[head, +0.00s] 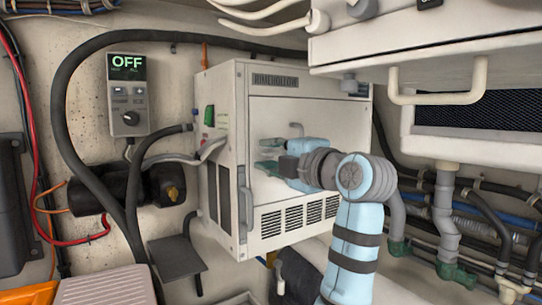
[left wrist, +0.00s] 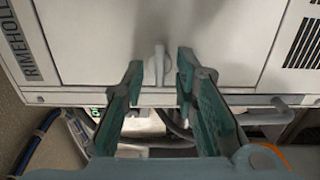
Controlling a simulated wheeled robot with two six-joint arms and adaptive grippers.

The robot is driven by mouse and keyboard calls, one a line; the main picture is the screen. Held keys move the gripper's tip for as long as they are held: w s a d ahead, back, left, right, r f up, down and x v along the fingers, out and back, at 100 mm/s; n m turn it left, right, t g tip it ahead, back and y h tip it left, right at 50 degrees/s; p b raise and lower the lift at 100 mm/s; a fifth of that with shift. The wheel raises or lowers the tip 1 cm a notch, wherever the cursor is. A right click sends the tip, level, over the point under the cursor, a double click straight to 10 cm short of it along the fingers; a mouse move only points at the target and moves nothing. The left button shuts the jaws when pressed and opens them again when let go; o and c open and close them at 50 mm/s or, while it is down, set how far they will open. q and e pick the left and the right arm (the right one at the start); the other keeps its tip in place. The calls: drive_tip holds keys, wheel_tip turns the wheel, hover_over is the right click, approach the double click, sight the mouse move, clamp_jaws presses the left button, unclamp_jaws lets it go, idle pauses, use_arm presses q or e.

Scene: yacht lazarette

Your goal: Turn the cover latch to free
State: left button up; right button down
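The cover (head: 330,112) is a pale flat panel on the front of a white box unit, closed flush in its frame. In the left wrist view the cover latch (left wrist: 158,66), a small pale tab on a round base, sits near the cover's edge. My left gripper (head: 266,156) reaches in front of the cover; its teal fingers (left wrist: 158,75) are apart, with the latch showing between their tips. I cannot tell whether a finger touches it. In the head view I cannot make out the latch clearly near the fingers. My right gripper is not in view.
A control box (head: 128,95) reading OFF hangs on the wall at left. Thick black hoses run beside the unit. A white cabinet with a handle (head: 438,97) overhangs at upper right. A bar handle (head: 245,198) stands at the unit's left corner.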

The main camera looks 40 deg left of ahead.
use_arm(q)
drive_tip(key=v, duration=0.7)
drive_tip(key=shift+d, duration=0.25)
drive_tip(key=shift+s+a, duration=0.1)
drive_tip(key=shift+a, duration=0.05)
